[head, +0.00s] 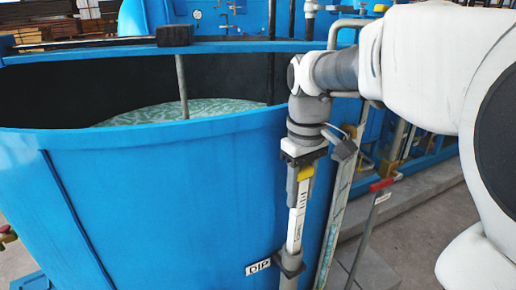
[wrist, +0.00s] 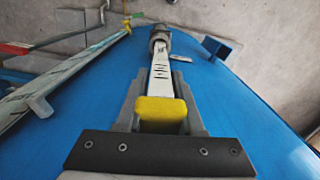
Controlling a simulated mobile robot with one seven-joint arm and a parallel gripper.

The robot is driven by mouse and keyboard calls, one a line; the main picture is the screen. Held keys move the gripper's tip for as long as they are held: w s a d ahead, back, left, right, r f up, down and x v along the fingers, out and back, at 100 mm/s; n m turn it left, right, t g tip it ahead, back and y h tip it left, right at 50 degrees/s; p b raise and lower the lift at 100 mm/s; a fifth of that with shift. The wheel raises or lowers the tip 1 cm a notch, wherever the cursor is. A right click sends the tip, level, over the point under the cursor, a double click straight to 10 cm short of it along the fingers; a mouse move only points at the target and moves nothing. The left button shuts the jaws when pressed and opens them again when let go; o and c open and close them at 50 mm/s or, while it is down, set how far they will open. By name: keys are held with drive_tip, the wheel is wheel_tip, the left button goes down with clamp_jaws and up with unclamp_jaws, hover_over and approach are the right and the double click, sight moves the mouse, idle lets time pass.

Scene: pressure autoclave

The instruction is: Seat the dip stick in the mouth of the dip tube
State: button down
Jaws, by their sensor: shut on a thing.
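The dip stick (head: 297,215) is a white graduated strip with a yellow grip at its top. It hangs nearly upright along the blue tank's outer wall. My gripper (head: 304,172) points down and is shut on the yellow grip. In the wrist view the yellow grip (wrist: 160,112) sits between the grey fingers, and the white strip runs away from my gripper (wrist: 160,95). The dip tube (head: 290,264) is a grey pipe with a collar, below the stick. The strip's lower end meets the tube's mouth (wrist: 160,36) and is hidden there; I cannot tell how deep it goes.
The blue open tank (head: 150,200) stands close behind the stick, with a DIP label (head: 258,267) beside the tube. A slanted gauge strip (head: 335,215) and a red-handled lever (head: 380,186) stand to the right. A small blue plate (wrist: 220,50) juts out near the tube.

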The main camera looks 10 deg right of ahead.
sight(303, 167)
drive_tip(key=shift+f+b, duration=4.4)
drive_tip(key=shift+f, duration=2.1)
drive_tip(key=shift+c, duration=2.3)
unclamp_jaws()
drive_tip(key=shift+r, duration=0.1)
wheel_tip(303, 167, up, 17)
drive_tip(key=p, duration=0.4)
drive_tip(key=shift+r, duration=0.15)
drive_tip(key=shift+s, duration=0.1)
